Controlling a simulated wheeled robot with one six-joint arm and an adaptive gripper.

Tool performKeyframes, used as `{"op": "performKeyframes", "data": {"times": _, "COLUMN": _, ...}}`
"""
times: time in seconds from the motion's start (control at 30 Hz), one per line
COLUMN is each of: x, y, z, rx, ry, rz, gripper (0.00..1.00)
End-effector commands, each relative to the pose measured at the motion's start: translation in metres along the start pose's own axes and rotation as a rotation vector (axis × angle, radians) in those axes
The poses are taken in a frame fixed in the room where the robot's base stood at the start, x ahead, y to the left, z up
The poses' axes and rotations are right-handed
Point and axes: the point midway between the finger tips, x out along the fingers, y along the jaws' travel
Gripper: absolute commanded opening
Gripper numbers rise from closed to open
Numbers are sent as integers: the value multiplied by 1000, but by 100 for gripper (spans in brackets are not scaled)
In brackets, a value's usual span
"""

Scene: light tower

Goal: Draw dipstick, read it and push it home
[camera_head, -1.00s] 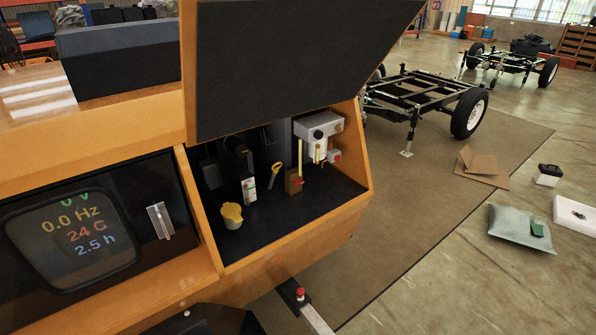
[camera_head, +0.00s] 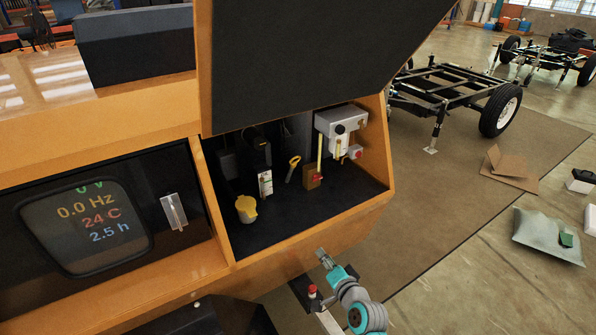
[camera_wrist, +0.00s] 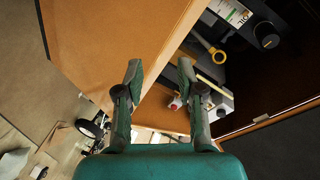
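The dipstick (camera_head: 293,162) shows a yellow ring handle inside the open orange engine bay, between a white-labelled dark part and a brown block with a red part. Its ring also shows in the wrist view (camera_wrist: 217,55) at the upper right, beyond my right finger. Whatever lies below the ring is hidden or too small to read. My gripper (camera_wrist: 160,72) is open, with nothing between its fingers. In the head view my gripper (camera_head: 323,257) is outside the bay, in front of and below its lower right edge, apart from the dipstick.
The bay's orange front sill (camera_head: 310,235) and right side wall (camera_head: 378,150) frame the opening. A raised dark lid (camera_head: 320,60) hangs above it. A yellow cap (camera_head: 246,208) stands at the front left, and a grey-white box (camera_head: 340,120) at the back right.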

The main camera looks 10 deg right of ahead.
Motion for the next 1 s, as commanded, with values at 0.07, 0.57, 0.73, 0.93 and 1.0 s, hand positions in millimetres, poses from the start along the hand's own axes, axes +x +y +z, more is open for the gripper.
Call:
{"op": "performKeyframes", "data": {"times": 0.07, "x": 29, "y": -23, "z": -24, "rx": 45, "ry": -12, "rz": -25, "gripper": 38}}
{"op": "performKeyframes", "data": {"times": 0.57, "x": 130, "y": -154, "z": -137, "rx": 262, "ry": -124, "rz": -135, "gripper": 38}}
{"op": "performKeyframes", "data": {"times": 0.73, "x": 138, "y": -168, "z": -147, "rx": 280, "ry": -139, "rz": -143, "gripper": 38}}
{"op": "performKeyframes", "data": {"times": 0.93, "x": 157, "y": -172, "z": -146, "rx": 282, "ry": -140, "rz": -144, "gripper": 38}}
{"op": "performKeyframes", "data": {"times": 1.0, "x": 168, "y": -174, "z": -144, "rx": 281, "ry": -139, "rz": -144, "gripper": 38}}
